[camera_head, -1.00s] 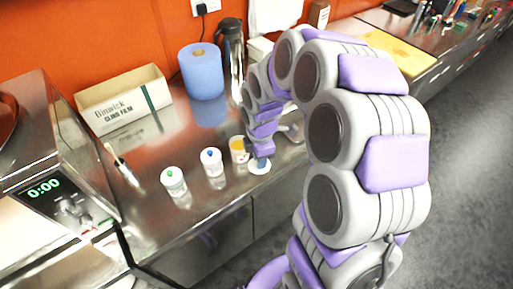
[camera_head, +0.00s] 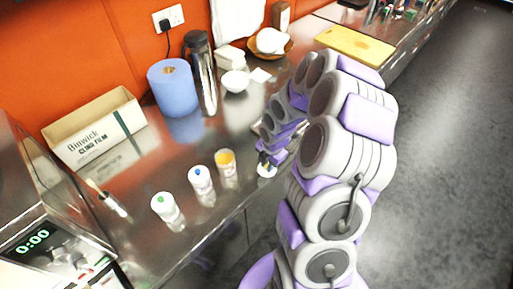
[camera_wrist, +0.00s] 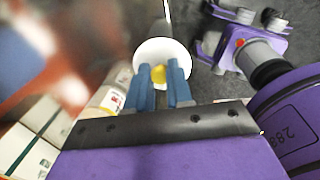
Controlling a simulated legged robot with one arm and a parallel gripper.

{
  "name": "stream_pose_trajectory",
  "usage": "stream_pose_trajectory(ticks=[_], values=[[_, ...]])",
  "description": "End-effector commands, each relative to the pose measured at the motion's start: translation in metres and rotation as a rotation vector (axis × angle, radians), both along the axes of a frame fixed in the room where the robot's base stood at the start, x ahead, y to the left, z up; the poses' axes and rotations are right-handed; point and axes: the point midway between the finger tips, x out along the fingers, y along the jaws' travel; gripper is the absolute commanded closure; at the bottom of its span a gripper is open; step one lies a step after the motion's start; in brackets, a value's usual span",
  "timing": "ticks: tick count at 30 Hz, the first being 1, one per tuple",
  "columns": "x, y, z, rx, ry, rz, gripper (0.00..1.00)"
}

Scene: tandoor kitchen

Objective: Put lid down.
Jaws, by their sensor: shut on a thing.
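My gripper (camera_head: 268,157) is shut on a round white lid (camera_head: 266,171) near the front edge of the steel counter. In the wrist view, the lid (camera_wrist: 150,50) has a yellow knob (camera_wrist: 158,74) between the two blue fingers (camera_wrist: 159,88). The lid is apart from an open jar with orange-yellow contents (camera_head: 226,166), which stands to its left. I cannot tell the lid's height or whether it is over the counter or past its edge. Two lidded jars stand farther left, one with a blue knob (camera_head: 201,180) and one with a green knob (camera_head: 166,208).
Behind on the counter (camera_head: 150,180) are a cling film box (camera_head: 97,132), a blue roll (camera_head: 173,92), a flask (camera_head: 204,80) and a white bowl (camera_head: 235,82). A brush (camera_head: 113,204) lies at left, near an appliance reading 0:00 (camera_head: 40,240). Counter behind the jars is partly clear.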

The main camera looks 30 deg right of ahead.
Motion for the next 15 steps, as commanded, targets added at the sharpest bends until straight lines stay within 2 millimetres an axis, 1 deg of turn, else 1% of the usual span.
stream_pose_trajectory(ticks=[1, 3, 8, 15], values=[[0.010, 0.002, -0.002, -0.003, 0.000, 0.003, 1.00], [0.023, 0.001, -0.002, -0.004, -0.001, 0.001, 1.00], [0.050, 0.000, -0.003, -0.010, -0.003, 0.002, 1.00], [0.086, -0.011, -0.008, -0.005, -0.001, 0.000, 1.00]])
